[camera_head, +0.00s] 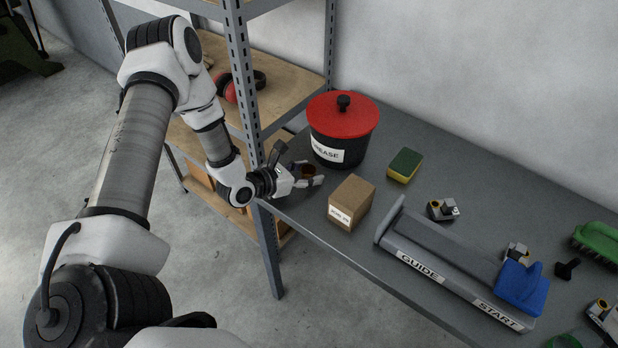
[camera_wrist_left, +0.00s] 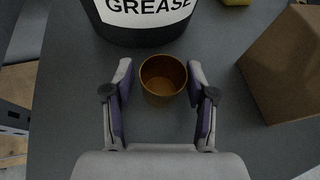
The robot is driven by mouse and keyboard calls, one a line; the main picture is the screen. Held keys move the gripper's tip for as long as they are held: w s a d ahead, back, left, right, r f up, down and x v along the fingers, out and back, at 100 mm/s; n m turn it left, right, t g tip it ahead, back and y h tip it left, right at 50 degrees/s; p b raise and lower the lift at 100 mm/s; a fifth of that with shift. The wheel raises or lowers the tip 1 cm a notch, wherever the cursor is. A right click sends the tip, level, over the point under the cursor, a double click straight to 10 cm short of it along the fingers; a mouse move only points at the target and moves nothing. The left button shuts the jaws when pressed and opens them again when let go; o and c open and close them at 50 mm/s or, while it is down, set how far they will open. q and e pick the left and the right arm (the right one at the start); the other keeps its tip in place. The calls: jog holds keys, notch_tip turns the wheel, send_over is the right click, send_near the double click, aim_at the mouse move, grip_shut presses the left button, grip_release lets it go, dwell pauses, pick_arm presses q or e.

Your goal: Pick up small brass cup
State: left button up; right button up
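The small brass cup (camera_wrist_left: 163,78) stands upright on the grey table, its open top facing my left wrist camera. In the head view the cup (camera_head: 308,170) shows as a small brownish shape at the table's left end, partly hidden by my gripper. My left gripper (camera_wrist_left: 164,88) is open, with one finger on each side of the cup. A gap shows between the cup and each finger in the wrist view. My left gripper (camera_head: 309,176) comes in low from the left in the head view. My right gripper is not in view.
A black grease tub with a red lid (camera_head: 343,117) stands just behind the cup. A cardboard box (camera_head: 351,203) stands to its right. A sponge (camera_head: 405,165) and a guide fixture (camera_head: 450,264) lie farther right. A shelf post (camera_head: 246,90) rises near my left forearm.

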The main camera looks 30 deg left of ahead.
pick_arm(q)
jog(key=shift+s+a, duration=0.1)
jog(key=shift+s, duration=0.05)
jog(key=c, duration=0.8)
jog(key=shift+o, duration=0.2)
